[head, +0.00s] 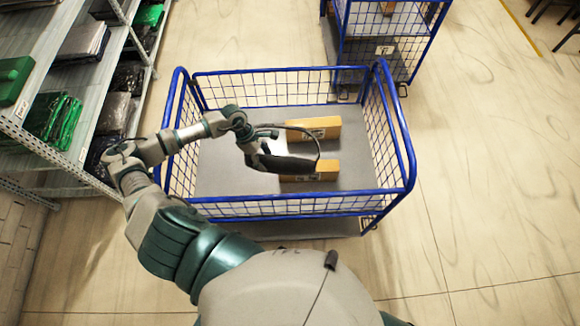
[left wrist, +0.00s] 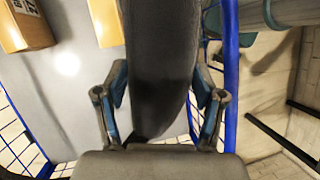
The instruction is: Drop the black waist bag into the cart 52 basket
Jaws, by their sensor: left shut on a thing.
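The black waist bag (head: 287,163) hangs over the inside of the blue-framed cart basket (head: 297,208), its strap looping up to the right. My left gripper (head: 262,147) is shut on the bag. In the left wrist view the dark bag (left wrist: 160,65) fills the space between the two fingers of my left gripper (left wrist: 160,100). The basket's blue rail (left wrist: 231,70) shows on the right there. The bag hides part of the boxes in the head view; how high it is above the basket floor is hard to tell. My right gripper is out of view.
Two cardboard boxes (head: 315,127) (head: 325,170) lie on the basket's grey floor. A shelf rack (head: 70,150) with packed clothing stands at the left. A second blue cart (head: 385,45) stands behind. The floor to the right is clear.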

